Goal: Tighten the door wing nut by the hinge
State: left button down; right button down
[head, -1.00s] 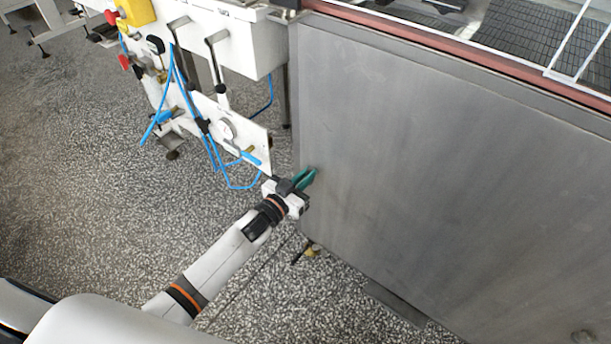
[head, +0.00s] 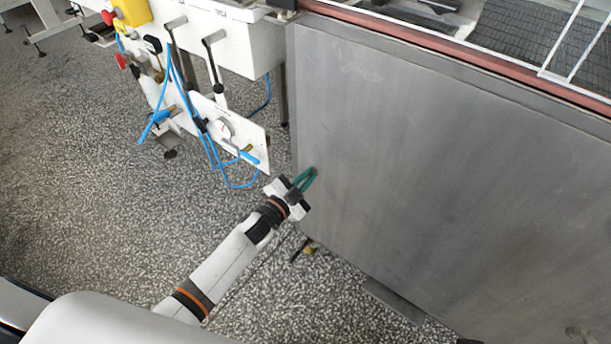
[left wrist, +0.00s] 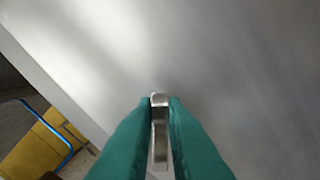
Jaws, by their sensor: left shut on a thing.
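The door is the large grey metal panel (head: 430,180) on the right of the head view; it fills most of the left wrist view (left wrist: 230,60). My left gripper (head: 308,178) has green fingers and is at the door's left edge, at mid height. In the left wrist view the fingers (left wrist: 160,125) are shut on the small metal wing nut (left wrist: 159,130), one finger on each side of it. The wing nut's edge faces the camera. In the head view the fingers hide the nut. The hinge cannot be made out. My right gripper is not in view.
Left of the door hangs a white panel (head: 250,145) with a gauge and blue hoses (head: 207,140), close to my left gripper. A white machine with a yellow box (head: 135,12) stands behind. The speckled floor (head: 110,220) is open at left.

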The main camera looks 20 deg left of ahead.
pick_arm(q)
jog(key=shift+s+d+f+m+b, duration=0.1)
jog(key=shift+f+m+b, duration=0.25)
jog(key=shift+m, duration=1.35)
jog(key=shift+d+f+m+b, duration=0.1)
jog(key=shift+m+b, duration=0.4)
jog(key=shift+m, duration=1.2)
jog(key=shift+s+d+f+m+b, duration=0.1)
jog(key=shift+f+m+b, duration=0.25)
jog(key=shift+m, duration=1.35)
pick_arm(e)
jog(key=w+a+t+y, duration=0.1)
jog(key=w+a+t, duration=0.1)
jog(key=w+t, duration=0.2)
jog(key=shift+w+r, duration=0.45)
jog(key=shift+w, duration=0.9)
pick_arm(q)
jog(key=shift+r, duration=0.1)
jog(key=c, duration=1.5)
grip_release()
